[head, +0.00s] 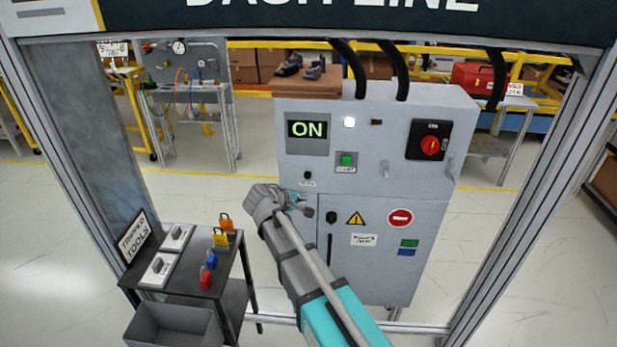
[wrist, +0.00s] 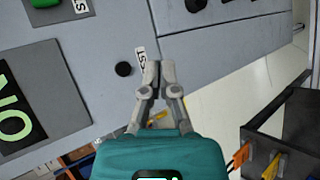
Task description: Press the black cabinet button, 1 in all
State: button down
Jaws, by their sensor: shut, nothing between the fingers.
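The grey cabinet (head: 290,250) stands in the middle of the head view. Its small round black button (head: 307,175) sits on the left of its front, below the lit ON display (head: 307,130), with a small label under it. In the wrist view the black button (wrist: 123,69) shows beside a label reading TEST (wrist: 140,57). My gripper (wrist: 153,70) is shut and empty, its fingertips to the right of the button in that view and apart from it. In the head view my gripper (head: 304,205) is just below the button, in front of the cabinet; the exact gap cannot be told.
A green button (head: 347,159) and a red rotary switch (head: 430,146) are on the same cabinet front. A black side table (head: 205,290) with padlocks stands at lower left. Metal frame posts (head: 530,200) flank the cabinet. Open floor lies between table and cabinet.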

jog(key=shift+w, duration=0.15)
send_near(309, 179)
jog(key=shift+w+d+f, duration=1.2)
jog(key=shift+d+f, duration=0.6)
jog(key=shift+f, duration=0.2)
jog(key=shift+w+d, duration=0.1)
jog(key=shift+w, duration=0.45)
jog(key=shift+w, duration=0.85)
dwell(0.7)
jog(key=shift+s, duration=0.85)
jog(key=shift+s, duration=0.1)
dwell(0.4)
jog(key=shift+s, duration=2.4)
